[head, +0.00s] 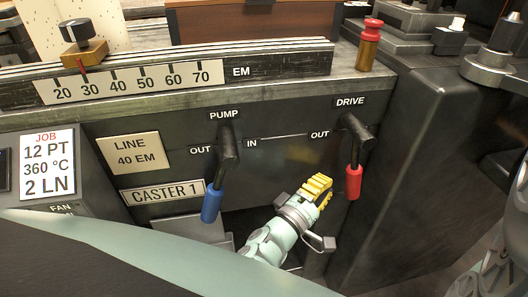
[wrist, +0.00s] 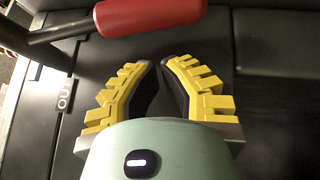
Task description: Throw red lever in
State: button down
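The red lever (head: 353,182) hangs down from a black pivot under the DRIVE label, with the OUT label (head: 320,134) to its left. No IN label shows to its right. In the wrist view its red handle (wrist: 150,15) crosses the top, beyond my fingertips, with its dark rod running left. My gripper (head: 320,185) is left of the red handle in the head view, apart from it. In the wrist view my yellow-backed fingers (wrist: 161,63) converge with their tips nearly together and nothing between them. My gripper looks shut and empty.
A blue PUMP lever (head: 212,203) hangs left of my gripper, between its OUT and IN labels. A dark machine block (head: 415,170) stands right of the red lever. A red-topped brass knob (head: 370,45) stands on the ledge above.

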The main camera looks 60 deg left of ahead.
jog(key=shift+w+d+r, duration=0.2)
jog(key=shift+w+d, duration=0.5)
jog(key=shift+w, duration=0.2)
jog(key=shift+w, duration=0.15)
jog(key=shift+w+d+n+t+y, duration=0.15)
jog(key=shift+w+d+n+t, duration=0.15)
jog(key=shift+w, duration=0.25)
jog(key=shift+w+d+n+t+y, duration=0.2)
jog(key=shift+w+n+t, duration=0.1)
jog(key=shift+w, duration=0.2)
jog(key=shift+d, duration=0.1)
